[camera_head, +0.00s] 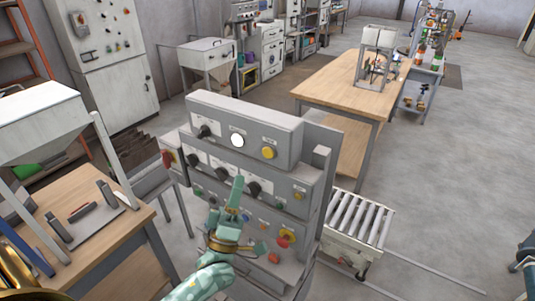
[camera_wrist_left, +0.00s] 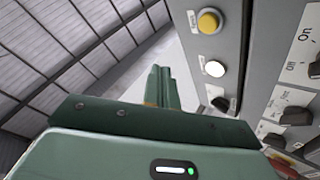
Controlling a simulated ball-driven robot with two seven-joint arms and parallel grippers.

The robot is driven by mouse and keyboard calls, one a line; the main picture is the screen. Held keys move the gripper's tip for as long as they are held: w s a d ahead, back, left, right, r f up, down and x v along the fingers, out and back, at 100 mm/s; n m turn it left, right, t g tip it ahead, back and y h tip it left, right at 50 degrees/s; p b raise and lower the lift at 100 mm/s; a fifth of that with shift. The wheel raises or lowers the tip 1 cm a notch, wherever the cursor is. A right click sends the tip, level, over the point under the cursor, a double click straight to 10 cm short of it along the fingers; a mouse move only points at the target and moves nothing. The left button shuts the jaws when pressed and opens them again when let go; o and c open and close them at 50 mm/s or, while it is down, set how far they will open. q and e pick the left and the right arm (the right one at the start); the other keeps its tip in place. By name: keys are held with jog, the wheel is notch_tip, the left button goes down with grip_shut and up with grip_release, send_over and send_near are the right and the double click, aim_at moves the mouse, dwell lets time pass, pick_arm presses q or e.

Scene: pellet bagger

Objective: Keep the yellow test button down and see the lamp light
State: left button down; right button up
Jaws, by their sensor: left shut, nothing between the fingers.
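The yellow test button (camera_head: 269,152) is at the right end of the grey top box of the control panel. A round bright white lamp (camera_head: 237,140) sits to its left; I cannot tell whether it is lit. My left gripper (camera_head: 238,183) is shut and empty, in front of the panel's knob rows, below the lamp and apart from the button. In the left wrist view the yellow button (camera_wrist_left: 209,20), lamp (camera_wrist_left: 215,68) and a black knob (camera_wrist_left: 220,103) line the panel, to the right of my closed fingers (camera_wrist_left: 158,85). My right gripper is not in view.
Black knobs (camera_head: 254,188) and a red mushroom button (camera_head: 283,241) are on the panel around my left arm. A roller conveyor (camera_head: 358,222) stands to the right. A wooden table (camera_head: 88,235) is at the left and a wooden bench (camera_head: 340,88) is behind.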

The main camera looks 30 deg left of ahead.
pick_arm(q)
jog(key=b, duration=0.3)
send_near(266, 149)
notch_tip(266, 149, up, 4)
jog(key=w, duration=0.2)
jog(key=shift+w+a+r, duration=0.25)
jog(key=shift+w+a, duration=0.05)
jog(key=shift+w, duration=0.1)
dwell(1.1)
jog(key=shift+w, duration=0.1)
jog(key=shift+w, duration=0.3)
jog(key=shift+w+d+b, duration=0.1)
jog(key=shift+w+b, duration=0.35)
jog(key=shift+b, duration=0.05)
dwell(0.9)
dwell(1.2)
